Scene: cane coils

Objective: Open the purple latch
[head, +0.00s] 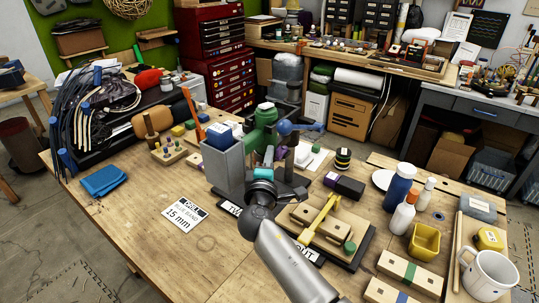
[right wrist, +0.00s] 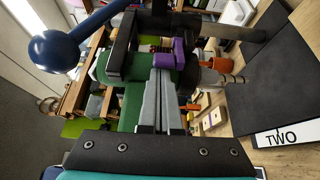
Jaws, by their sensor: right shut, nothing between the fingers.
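The purple latch (right wrist: 180,59) shows in the right wrist view, on a green and black machine (right wrist: 112,66). The same green machine (head: 265,115) stands mid-table in the head view, where my arm and its parts crowd the latch and I cannot make it out clearly. My right gripper (right wrist: 164,74) is shut and empty. Its fingertips are right at the purple latch's near edge in the wrist view; I cannot tell whether they touch it. A dark blue ball-ended lever (right wrist: 52,50) rises at the left of the wrist view. My left gripper is not in view.
A tall grey bin (head: 223,168) stands left of the machine. A yellow clamp (head: 320,217) lies on a wooden fixture to the right. A blue bottle (head: 399,184), yellow container (head: 424,242) and white mug (head: 487,273) are further right. The table's left front is mostly clear around a card (head: 184,215).

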